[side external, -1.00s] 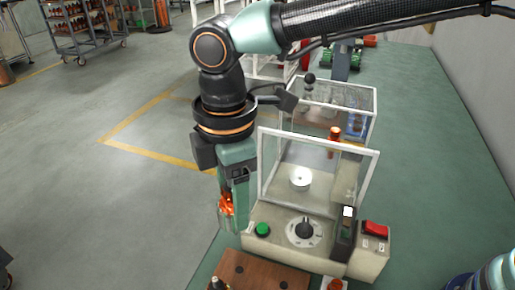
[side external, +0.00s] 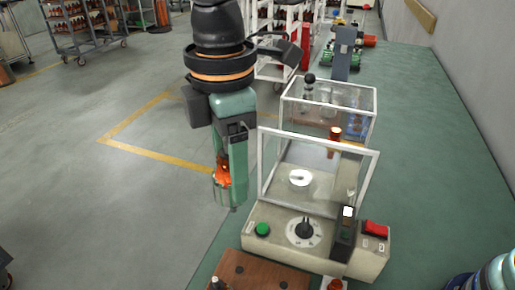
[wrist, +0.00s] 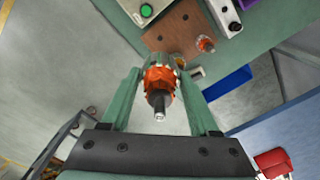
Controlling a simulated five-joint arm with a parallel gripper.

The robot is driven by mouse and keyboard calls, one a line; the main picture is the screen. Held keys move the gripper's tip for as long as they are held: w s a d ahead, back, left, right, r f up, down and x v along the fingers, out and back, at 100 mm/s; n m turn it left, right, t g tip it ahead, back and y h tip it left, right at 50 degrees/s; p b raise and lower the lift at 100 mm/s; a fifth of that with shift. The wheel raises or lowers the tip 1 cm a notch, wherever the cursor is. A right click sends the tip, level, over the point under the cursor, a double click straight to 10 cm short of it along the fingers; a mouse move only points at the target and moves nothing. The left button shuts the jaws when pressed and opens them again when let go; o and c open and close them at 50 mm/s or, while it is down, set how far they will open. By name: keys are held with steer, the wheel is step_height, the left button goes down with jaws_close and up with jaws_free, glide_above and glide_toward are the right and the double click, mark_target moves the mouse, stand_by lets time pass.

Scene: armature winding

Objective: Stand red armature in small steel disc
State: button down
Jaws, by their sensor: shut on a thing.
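The red armature (side external: 223,172) is held between the two fingers of my gripper (side external: 229,198), in the air left of the bench machine. In the wrist view, the armature (wrist: 158,78) sits between the green fingers of my gripper (wrist: 157,75), with its dark shaft end toward the camera. A small, bright, round disc (side external: 300,178), which looks like the small steel disc, lies flat behind the clear-walled frame of the machine, right of my gripper. It looks empty and is apart from the armature. I cannot make out the disc in the wrist view.
The machine's white-edged clear panel (side external: 279,165) rises between my gripper and the disc. Its front has a green button (side external: 262,229), a dial (side external: 304,229) and a red switch (side external: 376,229). A brown board (side external: 262,273) lies in front. Another clear case (side external: 328,105) stands behind.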

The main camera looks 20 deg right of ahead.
steer(key=r, duration=1.1)
steer(key=shift+w+d, duration=0.2)
steer(key=shift+w, duration=0.05)
steer(key=w+d+m, duration=0.2)
steer(key=w+d, duration=0.4)
steer(key=d, duration=0.4)
steer(key=w+d+m, duration=0.3)
steer(key=w+d, duration=0.2)
steer(key=d, duration=0.5)
step_height(320, 180, down, 22)
steer(key=shift+w, duration=0.25)
steer(key=shift+f, duration=1.45)
steer(key=shift+c, duration=0.3)
jaws_free()
